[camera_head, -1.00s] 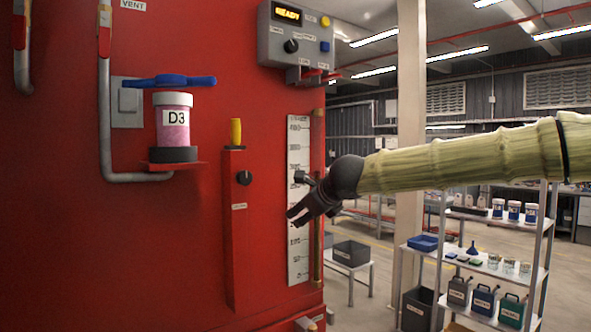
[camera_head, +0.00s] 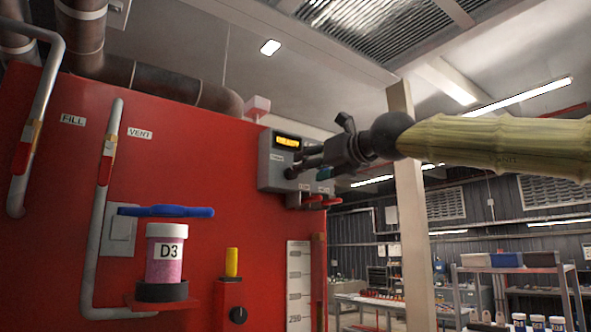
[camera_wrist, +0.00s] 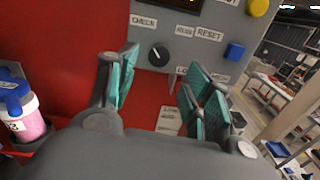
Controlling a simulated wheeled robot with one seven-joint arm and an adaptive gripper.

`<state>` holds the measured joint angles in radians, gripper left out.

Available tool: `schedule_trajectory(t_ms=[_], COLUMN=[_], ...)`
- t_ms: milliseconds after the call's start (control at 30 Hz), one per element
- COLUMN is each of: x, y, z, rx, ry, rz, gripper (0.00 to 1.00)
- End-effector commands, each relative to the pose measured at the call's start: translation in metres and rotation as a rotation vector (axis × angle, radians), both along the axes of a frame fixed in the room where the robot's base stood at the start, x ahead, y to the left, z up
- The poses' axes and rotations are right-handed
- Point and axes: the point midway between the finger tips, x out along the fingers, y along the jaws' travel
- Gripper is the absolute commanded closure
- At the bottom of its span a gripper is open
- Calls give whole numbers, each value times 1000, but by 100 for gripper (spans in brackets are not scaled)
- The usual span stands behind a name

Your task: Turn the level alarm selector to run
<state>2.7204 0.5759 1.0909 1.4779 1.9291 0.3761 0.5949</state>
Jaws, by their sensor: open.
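A grey control box (camera_head: 266,165) with a lit amber display is fixed at the top right of the red tank. Its black knob (camera_head: 290,173) is the likely selector. In the wrist view the black knob (camera_wrist: 158,54) shows ahead between my fingers, untouched. Its pale mark appears to point up-left, toward the CHECK label (camera_wrist: 143,21). A label to its upper right is too small to read surely. My gripper (camera_head: 303,166) is open and empty in front of the box. In the wrist view my open gripper (camera_wrist: 163,85) has teal pads on either side.
A blue button (camera_wrist: 234,51) by a RESET label and a yellow button (camera_wrist: 257,7) sit right of the knob. Red handles (camera_head: 322,201) project below the box. The D3 jar (camera_head: 166,255) stands on a bracket at left.

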Motion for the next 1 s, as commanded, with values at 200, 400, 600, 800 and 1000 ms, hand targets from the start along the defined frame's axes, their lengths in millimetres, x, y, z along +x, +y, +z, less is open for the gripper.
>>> schedule_trajectory(t_ms=[200, 400, 600, 800, 1000], x=[29, 48, 55, 56, 56], y=[23, 36, 41, 41, 41], z=[3, 1, 0, -1, -1], rx=[-3, -3, -2, -2, -2], ry=[0, 0, -1, -1, 0], rz=[0, 0, 0, 0, 0], gripper=[49, 49, 49, 49, 73])
